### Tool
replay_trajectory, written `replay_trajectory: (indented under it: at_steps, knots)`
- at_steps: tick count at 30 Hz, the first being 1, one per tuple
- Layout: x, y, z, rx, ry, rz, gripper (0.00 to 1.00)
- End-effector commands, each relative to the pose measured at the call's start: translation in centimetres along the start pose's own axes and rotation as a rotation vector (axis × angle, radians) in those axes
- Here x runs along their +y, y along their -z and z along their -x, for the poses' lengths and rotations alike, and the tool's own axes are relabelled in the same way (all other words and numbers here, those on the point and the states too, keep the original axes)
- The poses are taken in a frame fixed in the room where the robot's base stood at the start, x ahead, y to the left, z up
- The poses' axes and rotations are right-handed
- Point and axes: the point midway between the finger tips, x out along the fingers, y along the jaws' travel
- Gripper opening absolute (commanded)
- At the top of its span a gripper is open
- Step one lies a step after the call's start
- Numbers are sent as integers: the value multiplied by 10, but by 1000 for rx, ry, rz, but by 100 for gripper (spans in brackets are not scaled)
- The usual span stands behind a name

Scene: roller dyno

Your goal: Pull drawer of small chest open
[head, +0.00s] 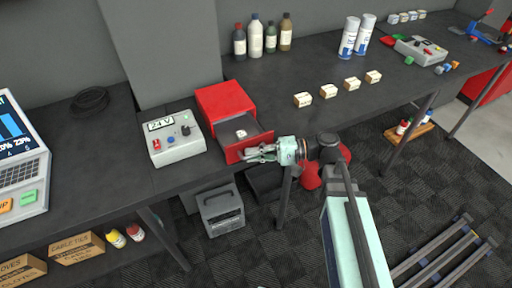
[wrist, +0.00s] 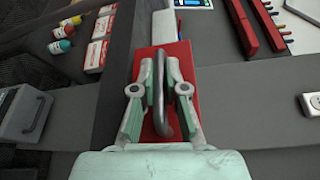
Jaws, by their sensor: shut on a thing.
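The small red chest (head: 222,100) stands on the dark bench. Its drawer (head: 247,138) is pulled out toward the bench's front edge. The drawer's grey inside shows, with a small white item (head: 241,133) in it. My gripper (head: 256,153) is at the drawer's red front. In the wrist view my gripper (wrist: 162,76) has its fingers on either side of the grey bar handle (wrist: 159,108) and is shut on it. The red drawer front (wrist: 178,55) shows behind the handle.
A grey 24V control box (head: 176,140) stands left of the chest, with a laptop (head: 22,155) farther left. Bottles (head: 255,38) stand behind, and small white boxes (head: 303,100) to the right. A grey case (head: 221,211) is below the bench.

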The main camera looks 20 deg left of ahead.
Motion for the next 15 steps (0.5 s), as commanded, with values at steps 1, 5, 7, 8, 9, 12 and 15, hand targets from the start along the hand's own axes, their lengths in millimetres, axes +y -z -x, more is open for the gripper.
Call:
replay_trajectory:
  at_steps: [1, 5, 7, 8, 9, 12, 15]
  knots:
    - [0, -1, -1, -1, -1, 0, 0]
    - [0, -1, -1, -1, -1, 0, 0]
    - [0, -1, 0, -1, -1, 0, 0]
    - [0, -1, 0, -1, -1, 0, 0]
    - [0, -1, 0, -1, 0, 0, 15]
    - [0, 0, 0, -1, 0, 0, 37]
    - [0, 0, 0, -1, 0, 0, 37]
